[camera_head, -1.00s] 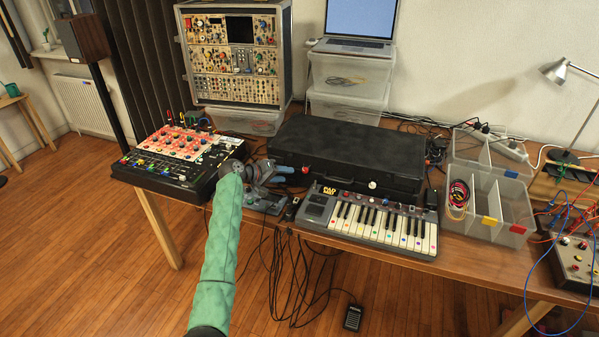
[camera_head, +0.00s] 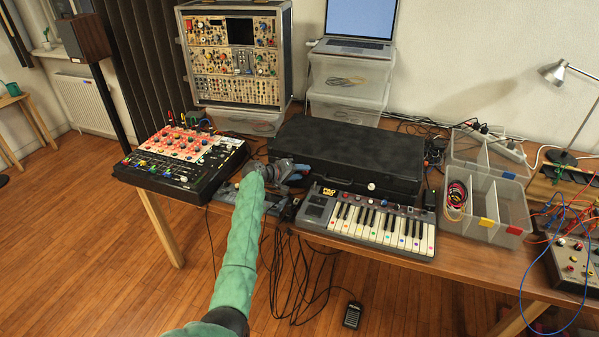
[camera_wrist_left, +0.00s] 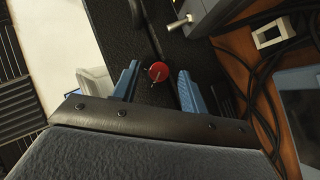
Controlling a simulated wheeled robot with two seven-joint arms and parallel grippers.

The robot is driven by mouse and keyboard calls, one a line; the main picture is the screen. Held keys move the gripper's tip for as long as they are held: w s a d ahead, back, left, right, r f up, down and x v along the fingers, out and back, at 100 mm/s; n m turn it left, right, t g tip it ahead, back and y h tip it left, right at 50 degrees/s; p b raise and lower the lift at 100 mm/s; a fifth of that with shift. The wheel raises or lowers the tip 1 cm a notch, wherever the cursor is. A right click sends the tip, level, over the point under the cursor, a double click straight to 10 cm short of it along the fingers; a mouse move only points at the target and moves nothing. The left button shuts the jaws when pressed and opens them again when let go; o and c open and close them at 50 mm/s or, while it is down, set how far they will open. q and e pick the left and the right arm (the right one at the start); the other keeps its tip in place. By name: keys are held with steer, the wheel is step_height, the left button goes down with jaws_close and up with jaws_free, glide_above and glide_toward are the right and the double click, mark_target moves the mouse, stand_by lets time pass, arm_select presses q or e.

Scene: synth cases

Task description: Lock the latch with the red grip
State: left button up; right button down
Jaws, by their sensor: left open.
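The black case (camera_head: 350,152) lies closed on the table behind the small keyboard. In the left wrist view, the latch with the red grip (camera_wrist_left: 158,72) shows as a round red knob with a thin metal piece across it, on the case's dark front. In the head view my arm and gripper hide it. My left gripper (camera_head: 303,172) is open at the left part of the case's front. In the wrist view its blue fingers (camera_wrist_left: 159,84) stand on either side of the red grip, with gaps visible. A pale round grip (camera_head: 371,187) shows farther right on the case front.
The keyboard (camera_head: 368,222) stands close in front of the case. A mixer (camera_head: 180,160) is to the left, and a modular rack (camera_head: 236,60) behind it. A divided clear bin (camera_head: 487,215) is to the right. Cables hang from the table's front edge.

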arm_select(q)
steer(key=shift+c, duration=0.2)
jaws_close()
